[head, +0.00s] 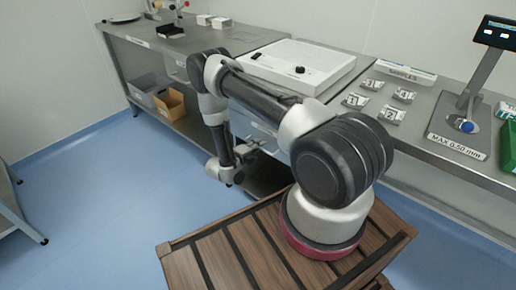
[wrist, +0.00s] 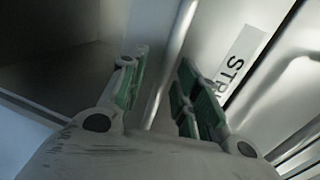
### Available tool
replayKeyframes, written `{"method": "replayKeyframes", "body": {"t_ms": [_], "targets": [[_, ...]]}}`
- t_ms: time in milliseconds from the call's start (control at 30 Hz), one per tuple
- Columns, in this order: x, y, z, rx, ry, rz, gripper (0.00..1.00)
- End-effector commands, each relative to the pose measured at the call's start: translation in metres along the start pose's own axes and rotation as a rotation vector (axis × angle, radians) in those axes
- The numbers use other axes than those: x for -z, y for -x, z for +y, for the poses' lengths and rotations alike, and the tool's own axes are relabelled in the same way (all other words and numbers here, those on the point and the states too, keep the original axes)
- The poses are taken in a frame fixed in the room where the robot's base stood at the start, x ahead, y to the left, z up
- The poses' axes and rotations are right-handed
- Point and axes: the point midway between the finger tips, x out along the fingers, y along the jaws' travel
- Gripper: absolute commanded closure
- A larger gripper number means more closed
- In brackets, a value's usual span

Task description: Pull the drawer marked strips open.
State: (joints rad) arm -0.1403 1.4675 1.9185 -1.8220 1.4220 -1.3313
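The white drawer front with the label reading "STRI…" (wrist: 232,62) fills the right of the wrist view; the rest of the word is hidden by a finger. My gripper (wrist: 160,95) is open, its two green-padded fingers apart. A pale bar or edge (wrist: 176,50) runs up the picture in line with the gap between the fingers; I cannot tell whether it is the drawer's handle or whether the fingers touch it.
A second bright handle-like bar (wrist: 285,88) lies right of the label. A dark open space (wrist: 50,65) is at left in the wrist view. Grey and orange bins (head: 168,104) stand on the lower shelf at left. The blue floor (head: 110,190) at left is clear.

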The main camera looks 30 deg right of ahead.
Motion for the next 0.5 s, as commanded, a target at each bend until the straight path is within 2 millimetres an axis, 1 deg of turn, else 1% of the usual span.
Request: {"method": "replayKeyframes", "body": {"t_ms": [33, 167, 500], "targets": [[0.0, 0.0001, 0.0, 0.0, 0.0, 0.0, 0.75], [0.0001, 0.0002, 0.0, 0.0, 0.0, 0.0, 0.99], [0.0, 0.0023, 0.0005, -0.001, 0.0, 0.0, 1.0]]}}
